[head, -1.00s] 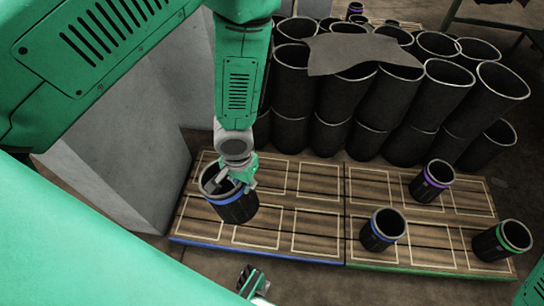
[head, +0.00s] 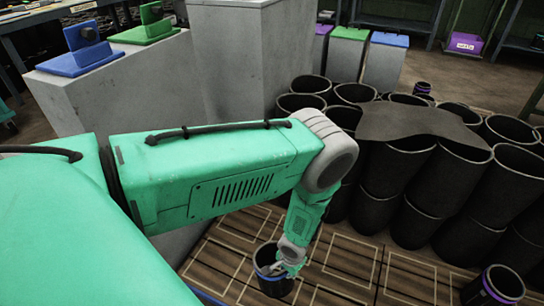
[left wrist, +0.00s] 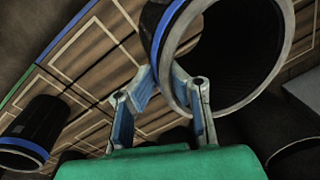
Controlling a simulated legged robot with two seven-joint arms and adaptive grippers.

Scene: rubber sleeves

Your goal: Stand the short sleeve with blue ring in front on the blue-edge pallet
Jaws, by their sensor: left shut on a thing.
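A black sleeve with a blue ring (head: 268,284) is upright at the blue-edge pallet (head: 228,246), low in the head view. I cannot tell whether its base touches the boards. My left gripper (head: 283,268) is shut on its rim, at the right side. In the left wrist view, my left gripper's fingers (left wrist: 162,98) pinch the wall of this sleeve (left wrist: 245,45), whose open mouth faces the camera. Another dark sleeve with a blue ring (left wrist: 45,128) shows at the left there. My right gripper is not in view.
Tall black sleeves (head: 385,180) stand packed behind the pallets, with a grey sheet (head: 415,122) on top. A purple-ringed sleeve (head: 492,288) is at lower right. A grey block (head: 235,65) stands behind my left arm. Bare boards lie right of the held sleeve.

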